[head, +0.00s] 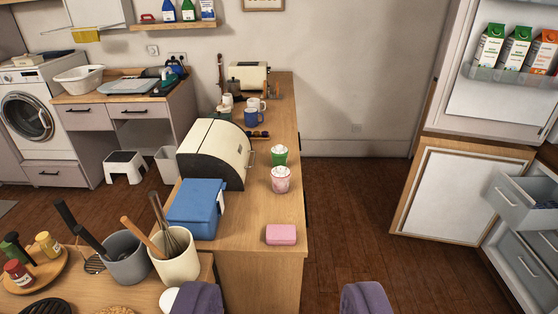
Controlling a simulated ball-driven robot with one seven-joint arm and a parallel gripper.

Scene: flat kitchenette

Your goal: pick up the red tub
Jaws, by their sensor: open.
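A pinkish-red tub (281,180) with a pale top stands upright near the right edge of the wooden counter (255,214). It is the only tub I see that comes near red. A green tub (279,156) with a white top stands just behind it. My gripper (281,300) shows as two purple fingers at the bottom edge, wide apart, with nothing between them. The tub is farther off, above the gap between the fingers in the picture. Nothing hides it.
A pink box (281,234) lies on the counter nearer me. A blue box (197,208) and a cream bread bin (212,150) stand left of the tub. Utensil pots (176,262) stand at lower left. Open floor (350,210) lies right; an open drawer (525,205) juts out beyond.

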